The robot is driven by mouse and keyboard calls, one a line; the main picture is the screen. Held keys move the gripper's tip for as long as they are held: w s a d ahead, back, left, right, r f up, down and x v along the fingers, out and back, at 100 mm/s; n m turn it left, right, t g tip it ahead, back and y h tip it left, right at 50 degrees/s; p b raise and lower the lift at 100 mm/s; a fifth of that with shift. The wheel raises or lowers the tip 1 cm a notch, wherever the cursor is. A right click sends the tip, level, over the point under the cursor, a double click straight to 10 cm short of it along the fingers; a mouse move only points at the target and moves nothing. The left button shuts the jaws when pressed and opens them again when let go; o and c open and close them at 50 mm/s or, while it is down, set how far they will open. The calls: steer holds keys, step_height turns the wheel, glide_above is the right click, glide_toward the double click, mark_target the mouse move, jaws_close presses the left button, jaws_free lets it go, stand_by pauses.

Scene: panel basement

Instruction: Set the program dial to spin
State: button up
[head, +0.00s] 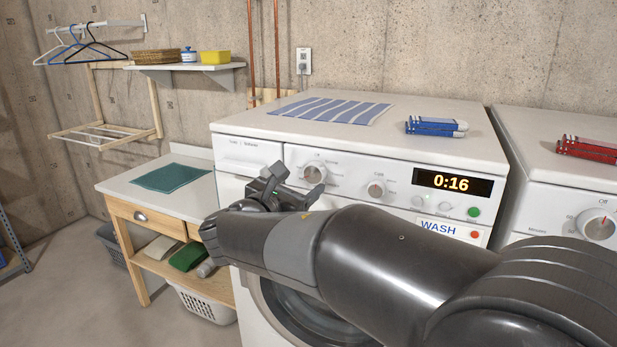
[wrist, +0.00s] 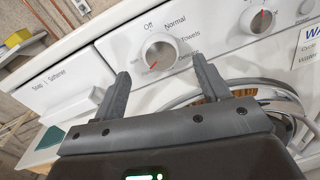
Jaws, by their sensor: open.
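The program dial (head: 315,172) is a round silver-grey knob on the white washer's front panel. In the wrist view the dial (wrist: 160,50) shows a red mark at its lower left. Labels Off, Normal and Towels run around its top and right; a small label to its left is hard to read. My gripper (head: 297,184) is open in front of the panel. In the wrist view its fingers (wrist: 160,70) stand apart, one to each side below the dial, with nothing between them. I cannot tell how near the fingertips are to the panel.
A second knob (head: 376,188) sits right of the dial, beside a display (head: 453,183) reading 0:16. A green button (head: 474,212) and a WASH label (head: 438,227) are below. The detergent drawer (head: 250,158) is at left. A second machine (head: 560,190) stands at right.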

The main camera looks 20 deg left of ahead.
steer(key=shift+w+d, duration=0.2)
steer(key=shift+w, duration=2.1)
steer(key=c, duration=1)
steer(key=shift+m, duration=2.5)
steer(key=o, duration=1)
steer(key=shift+s, duration=0.15)
glide_toward(313, 174)
steer(key=s, duration=0.2)
steer(key=shift+s+r, duration=0.25)
